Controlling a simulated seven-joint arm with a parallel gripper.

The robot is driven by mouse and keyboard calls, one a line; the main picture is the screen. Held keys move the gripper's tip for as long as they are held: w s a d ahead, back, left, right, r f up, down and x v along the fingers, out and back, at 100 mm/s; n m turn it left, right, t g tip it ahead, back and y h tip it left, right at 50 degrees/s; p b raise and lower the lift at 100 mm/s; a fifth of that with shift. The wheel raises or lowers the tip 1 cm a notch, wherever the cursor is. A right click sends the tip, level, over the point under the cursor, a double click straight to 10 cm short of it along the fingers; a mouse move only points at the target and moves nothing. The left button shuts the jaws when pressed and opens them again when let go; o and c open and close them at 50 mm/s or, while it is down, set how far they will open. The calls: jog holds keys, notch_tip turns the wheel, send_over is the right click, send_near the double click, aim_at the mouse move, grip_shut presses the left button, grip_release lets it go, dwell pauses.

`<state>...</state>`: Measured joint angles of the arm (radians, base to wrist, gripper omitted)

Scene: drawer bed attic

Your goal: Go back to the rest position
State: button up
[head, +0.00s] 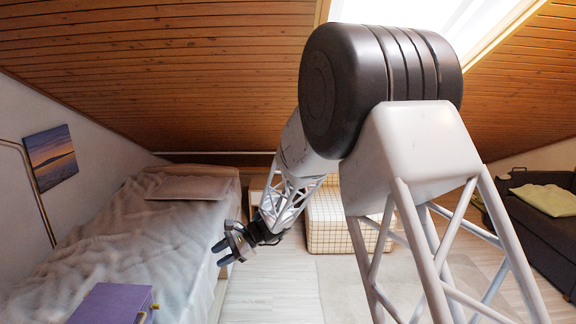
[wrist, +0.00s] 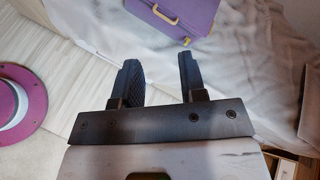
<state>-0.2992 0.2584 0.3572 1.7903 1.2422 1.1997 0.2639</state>
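My gripper (head: 226,250) hangs at the end of my arm near the right edge of the bed in the head view. In the wrist view my gripper (wrist: 158,75) shows two dark fingers with a clear gap between them. It is open, and nothing is between the fingers. The bed (head: 95,245) has a crumpled grey cover. A purple case (head: 112,303) lies on the bed's near end. In the wrist view the purple case (wrist: 190,12), with a yellow handle and trim, is beyond the fingertips and apart from them.
A checkered seat (head: 328,225) stands behind my arm. A dark sofa (head: 540,215) with a yellow-green cloth is at the far right. A purple and white round object (wrist: 18,102) is at left in the wrist view. The pale wooden floor (head: 265,295) right of the bed looks clear.

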jog(key=s+d+r+n+t+h, duration=0.1)
jog(key=s+d+r+n+h, duration=0.15)
jog(key=s+d+r, duration=0.45)
jog(key=s+d+r+n+t+h, duration=0.1)
jog(key=s+d+r+n+h, duration=0.15)
jog(key=s+d, duration=0.9)
jog(key=s+d+r+n+t+h, duration=0.1)
jog(key=s+d+r+t+h, duration=0.15)
jog(key=s+d+r, duration=0.55)
jog(key=s+d+f+n+t+h, duration=0.1)
jog(key=s+d+h, duration=0.3)
jog(key=s+d, duration=0.7)
jog(key=s+f+n, duration=0.1)
jog(key=s, duration=0.2)
jog(key=shift+d+h, duration=0.35)
jog(key=shift+d, duration=0.05)
jog(key=shift+w+t, duration=0.1)
jog(key=shift+t, duration=0.15)
